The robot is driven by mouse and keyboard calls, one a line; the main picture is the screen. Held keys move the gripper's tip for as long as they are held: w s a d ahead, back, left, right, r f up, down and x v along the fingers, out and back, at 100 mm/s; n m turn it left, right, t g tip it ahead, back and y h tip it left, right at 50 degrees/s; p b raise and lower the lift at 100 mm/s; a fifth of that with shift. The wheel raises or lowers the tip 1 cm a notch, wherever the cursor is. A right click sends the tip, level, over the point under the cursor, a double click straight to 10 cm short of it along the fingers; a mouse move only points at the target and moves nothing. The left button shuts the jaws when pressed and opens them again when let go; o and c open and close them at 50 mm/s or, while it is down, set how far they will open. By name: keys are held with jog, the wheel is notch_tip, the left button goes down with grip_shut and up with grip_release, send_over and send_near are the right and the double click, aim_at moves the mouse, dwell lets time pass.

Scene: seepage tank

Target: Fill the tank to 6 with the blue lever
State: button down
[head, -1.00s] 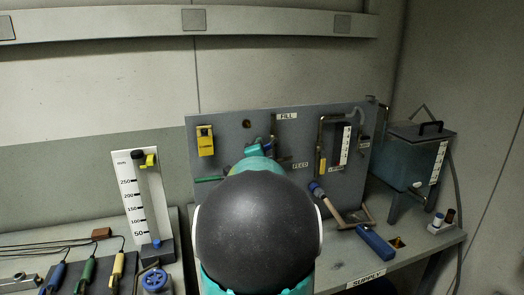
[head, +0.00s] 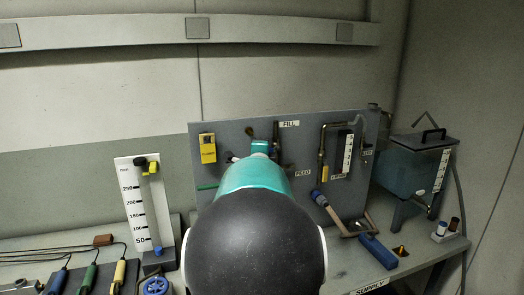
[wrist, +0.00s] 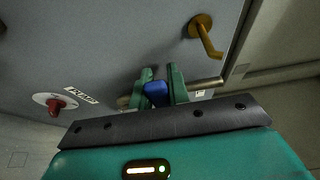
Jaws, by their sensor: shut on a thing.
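The blue lever (wrist: 157,93) shows in the wrist view, on a grey pipe that runs along the panel. My gripper (wrist: 159,78) has its green fingers on both sides of the lever and is shut on it. In the head view my arm covers the lever, under the FILL label (head: 289,124). The clear tank (head: 405,172) with a black handle stands at the right, with a white scale (head: 440,170) on its side. Its numbers and water level are too small to read.
The grey panel (head: 225,140) carries a yellow box (head: 208,148), pipes and a small scale (head: 347,152). The wrist view shows a brass hook (wrist: 207,38) and a red knob (wrist: 57,106) near the lever.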

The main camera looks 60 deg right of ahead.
jog(key=shift+r, duration=0.1)
jog(key=c, duration=1.3)
grip_release()
jog(key=shift+c, duration=0.2)
jog(key=shift+a, duration=0.1)
jog(key=v, duration=1.3)
jog(key=shift+s+a, duration=0.25)
